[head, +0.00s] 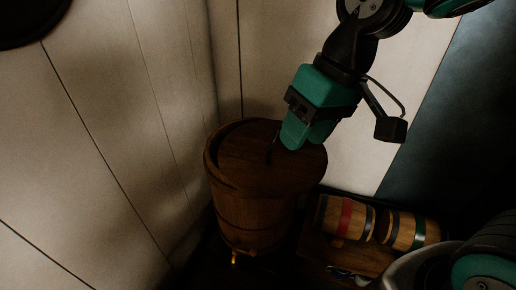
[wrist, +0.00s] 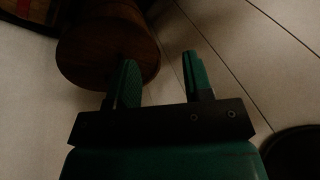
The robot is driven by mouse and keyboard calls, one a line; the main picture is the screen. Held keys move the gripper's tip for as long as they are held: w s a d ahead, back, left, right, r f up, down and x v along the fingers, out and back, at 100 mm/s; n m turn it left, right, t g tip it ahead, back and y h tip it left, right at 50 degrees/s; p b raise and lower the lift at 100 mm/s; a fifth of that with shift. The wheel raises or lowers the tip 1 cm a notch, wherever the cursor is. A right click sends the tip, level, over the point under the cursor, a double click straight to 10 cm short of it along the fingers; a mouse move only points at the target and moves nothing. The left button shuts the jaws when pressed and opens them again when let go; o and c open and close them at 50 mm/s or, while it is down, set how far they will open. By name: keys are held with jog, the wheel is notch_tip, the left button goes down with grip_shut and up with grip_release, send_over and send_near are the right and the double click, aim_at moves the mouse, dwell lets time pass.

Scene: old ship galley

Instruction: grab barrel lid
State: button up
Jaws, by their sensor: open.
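A brown wooden barrel (head: 250,210) stands in the corner, with a round dark wooden lid (head: 235,165) on top. A raised rim shows around the lid's left side. My gripper (head: 290,142) hangs over the right half of the lid, tilted down, with green fingers. A thin dark upright shape shows beside the fingertips; I cannot tell what it is. In the wrist view the barrel (wrist: 90,45) is at upper left. My gripper (wrist: 162,58) is open there with nothing between its fingers. The left finger overlaps the barrel's edge; contact cannot be told.
White plank walls (head: 110,130) close in behind and left of the barrel. A small keg with a red band (head: 346,216) and another with a green band (head: 418,234) lie to the right on a wooden stand (head: 345,257). A brass tap (head: 235,256) sticks out low on the barrel.

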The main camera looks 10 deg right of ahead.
jog(key=w+d+m+p, duration=0.15)
jog(key=w+m, duration=0.25)
jog(key=w, duration=0.8)
jog(key=m+h+p, duration=0.1)
jog(key=m+h, duration=0.1)
jog(key=m, duration=0.4)
send_near(273, 138)
jog(key=shift+t, duration=0.4)
notch_tip(273, 138, down, 5)
jog(key=p, duration=0.2)
jog(key=shift+s+a+p, duration=0.15)
jog(key=shift+s+p, duration=0.05)
jog(key=shift+p, duration=0.1)
jog(key=shift+w+a+f+p, duration=0.1)
jog(key=shift+a+f+p, duration=0.2)
jog(key=shift+f, duration=0.65)
jog(key=shift+w+a+f+p, duration=0.15)
jog(key=shift+f+p, duration=0.25)
jog(key=shift+f, duration=0.55)
jog(key=shift+a+f+p, duration=0.25)
jog(key=shift+f+p, duration=0.1)
jog(key=shift+f, duration=0.65)
grip_shut()
jog(key=shift+r, duration=0.1)
